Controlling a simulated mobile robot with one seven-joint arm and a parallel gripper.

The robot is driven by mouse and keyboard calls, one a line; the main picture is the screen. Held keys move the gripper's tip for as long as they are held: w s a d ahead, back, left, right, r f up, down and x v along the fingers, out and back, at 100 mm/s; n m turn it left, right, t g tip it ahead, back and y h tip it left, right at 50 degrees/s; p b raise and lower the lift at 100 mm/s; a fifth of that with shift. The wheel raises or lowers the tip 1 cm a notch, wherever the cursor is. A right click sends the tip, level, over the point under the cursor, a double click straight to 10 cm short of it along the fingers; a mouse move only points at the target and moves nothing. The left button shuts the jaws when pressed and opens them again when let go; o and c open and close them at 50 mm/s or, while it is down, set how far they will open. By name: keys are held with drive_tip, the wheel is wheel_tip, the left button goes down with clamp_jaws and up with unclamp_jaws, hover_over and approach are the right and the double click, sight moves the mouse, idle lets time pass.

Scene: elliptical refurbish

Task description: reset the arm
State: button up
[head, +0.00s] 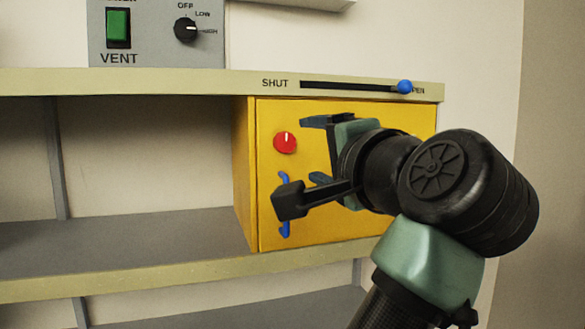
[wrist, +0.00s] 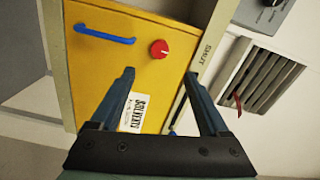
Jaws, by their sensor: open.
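My gripper (head: 311,150) is open and empty, in front of the yellow cabinet (head: 290,225) in the head view. My arm comes in from the lower right and hides the right part of the cabinet front. In the wrist view both fingers of my gripper (wrist: 159,76) are spread, with the yellow front (wrist: 88,60) and a white solvents label (wrist: 134,112) beyond and between them. I cannot tell the exact gap to the front, but no contact shows.
The cabinet has a red knob (head: 285,142) and a blue handle (head: 285,230), partly hidden by my wrist. Above, a blue slider knob (head: 404,87) sits at the OPEN end. The shelf bay (head: 150,225) at left is empty.

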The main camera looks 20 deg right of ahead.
drive_tip(key=s+a+f+n+t+b, duration=0.2)
drive_tip(key=s+a+n+t+b, duration=0.5)
drive_tip(key=s+a+n, duration=0.8)
drive_tip(key=shift+s+a+f+n+t+h+b, duration=0.3)
drive_tip(key=shift+s+t, duration=0.45)
drive_tip(key=shift+t, duration=0.45)
